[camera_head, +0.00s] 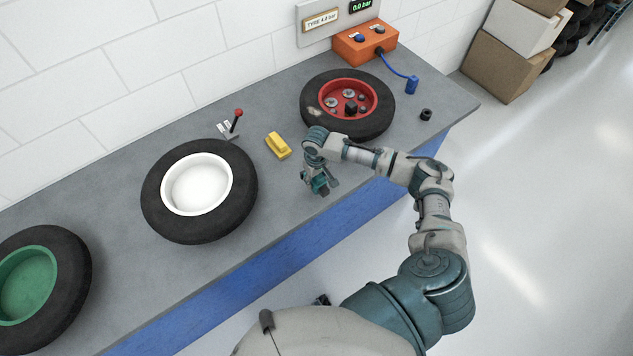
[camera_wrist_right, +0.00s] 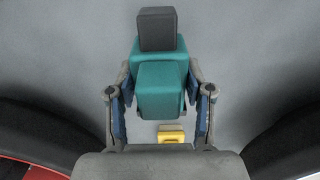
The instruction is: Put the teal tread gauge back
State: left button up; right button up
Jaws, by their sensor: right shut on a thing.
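The teal tread gauge (camera_wrist_right: 160,88) is a blocky teal body with a dark grey block at its far end. My right gripper (camera_head: 321,181) is shut on it, with one finger on each side of the body in the right wrist view. In the head view the teal tread gauge (camera_head: 318,185) is small and partly covered by the fingers. It is over the front part of the grey workbench, between the white-rimmed and red-rimmed wheels. I cannot tell how high it is above the top. My left gripper is not seen.
A yellow block-like tool (camera_head: 278,145) lies behind my right gripper. The white-rimmed wheel (camera_head: 240,208) is left, the red-rimmed wheel (camera_head: 378,127) right, the green-rimmed wheel (camera_head: 76,270) far left. A red-knobbed lever (camera_head: 237,116) and an orange box (camera_head: 352,50) stand near the wall.

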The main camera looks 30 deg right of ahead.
notch_tip(320, 180, down, 2)
jog(key=shift+d, duration=0.2)
jog(key=o, duration=1.1)
jog(key=shift+d+f, duration=0.1)
jog(key=shift+d, duration=0.2)
jog(key=shift+a+r, duration=0.2)
jog(key=shift+a, duration=0.05)
jog(key=shift+a+r, duration=0.1)
jog(key=shift+r, duration=0.25)
jog(key=r, duration=1)
jog(key=shift+d+r, duration=0.25)
jog(key=shift+s+a+r, duration=0.1)
jog(key=shift+a+r, duration=0.05)
jog(key=shift+r, duration=0.15)
